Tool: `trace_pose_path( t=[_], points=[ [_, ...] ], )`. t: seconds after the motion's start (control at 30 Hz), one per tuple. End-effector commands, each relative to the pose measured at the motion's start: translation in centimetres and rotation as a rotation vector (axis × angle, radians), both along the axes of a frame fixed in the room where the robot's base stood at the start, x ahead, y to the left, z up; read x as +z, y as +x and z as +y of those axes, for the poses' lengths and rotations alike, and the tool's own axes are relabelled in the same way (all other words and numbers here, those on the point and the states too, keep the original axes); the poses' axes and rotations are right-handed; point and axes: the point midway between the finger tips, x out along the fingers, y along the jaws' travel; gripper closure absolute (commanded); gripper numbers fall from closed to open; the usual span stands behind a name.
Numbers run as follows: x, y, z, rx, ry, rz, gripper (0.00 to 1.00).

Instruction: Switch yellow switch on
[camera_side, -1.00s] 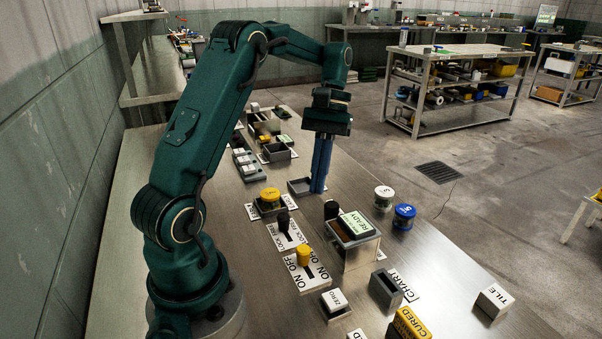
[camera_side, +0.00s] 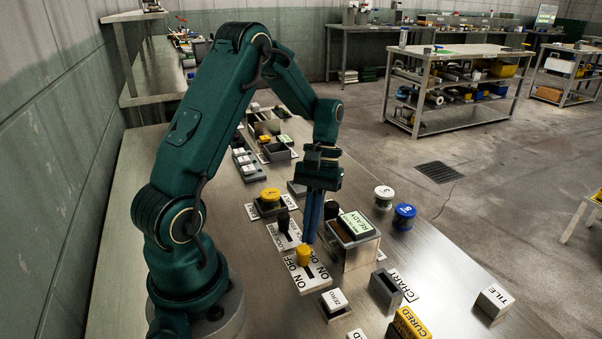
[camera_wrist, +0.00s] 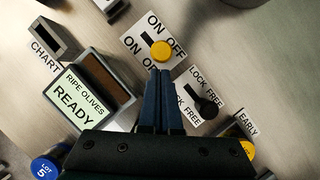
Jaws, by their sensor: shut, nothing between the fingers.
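The yellow switch knob (camera_side: 303,255) stands on a white plate (camera_side: 316,277) lettered ON and OFF along both sides. The knob also shows in the wrist view (camera_wrist: 161,51), at the OFF end of its dark slot, with the slot running free toward ON. My gripper (camera_side: 309,241) is shut and empty, pointing down just behind the knob in the side view. In the wrist view the fingertips (camera_wrist: 159,73) end right at the knob's near edge. I cannot tell whether they touch it. The fingers hide part of the lower OFF lettering there.
A black switch (camera_wrist: 207,108) labelled LOCK and FREE sits beside the yellow one. A raised box with a READY label (camera_side: 357,223) stands close on the other side of my gripper. A ZERO block (camera_side: 334,300) lies in front of the plate.

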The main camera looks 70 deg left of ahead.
Motion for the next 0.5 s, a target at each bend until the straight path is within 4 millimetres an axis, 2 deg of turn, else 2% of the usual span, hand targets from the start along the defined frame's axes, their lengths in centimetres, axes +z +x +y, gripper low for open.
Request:
trace_pose_path(
  t=[0.37, 0.5],
  points=[
    [-0.3, -0.1, -0.1, 0.000, 0.000, 0.000, 1.00],
    [-0.3, -0.1, -1.3, -0.002, -0.001, 0.001, 1.00]
  ],
)
